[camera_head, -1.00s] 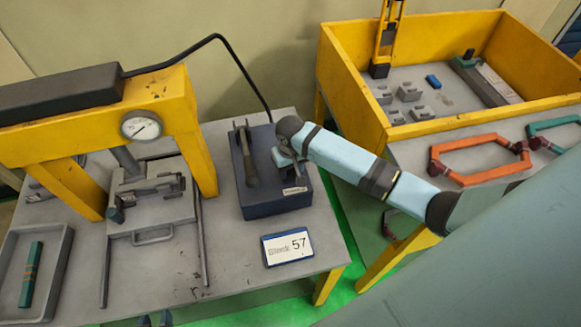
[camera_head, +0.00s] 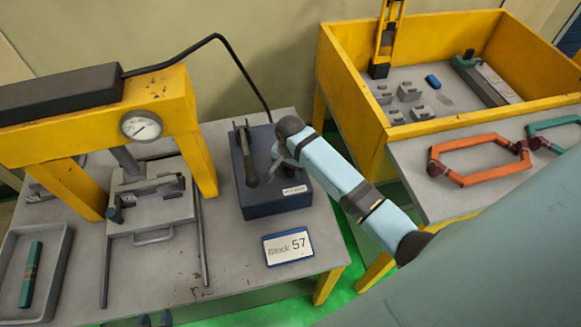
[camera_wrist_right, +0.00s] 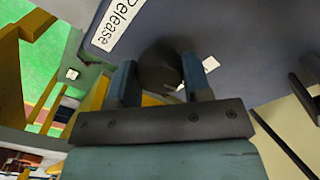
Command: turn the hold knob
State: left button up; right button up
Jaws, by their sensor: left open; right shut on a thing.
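A dark blue control box (camera_head: 272,204) stands on the left table, with a grey lever (camera_head: 247,158) on top. My right gripper (camera_head: 277,160) reaches onto the box top beside the lever. In the right wrist view its two blue fingers (camera_wrist_right: 160,82) are shut on a dark round knob (camera_wrist_right: 158,66). A label reading "Release" (camera_wrist_right: 113,20) is on the box near the knob. Another white label is partly hidden behind a finger, so I cannot read the knob's name. My left gripper (camera_head: 154,320) is open at the bottom edge, with only its fingertips showing.
A yellow press with a gauge (camera_head: 141,126) stands left of the box. A card reading "Block 57" (camera_head: 291,246) lies in front of it. A grey tray (camera_head: 46,241) is at the far left. A yellow bin (camera_head: 370,115) and orange frame (camera_head: 480,178) are on the right.

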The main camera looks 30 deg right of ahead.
jog(key=shift+m, duration=0.6)
jog(key=o, duration=0.9)
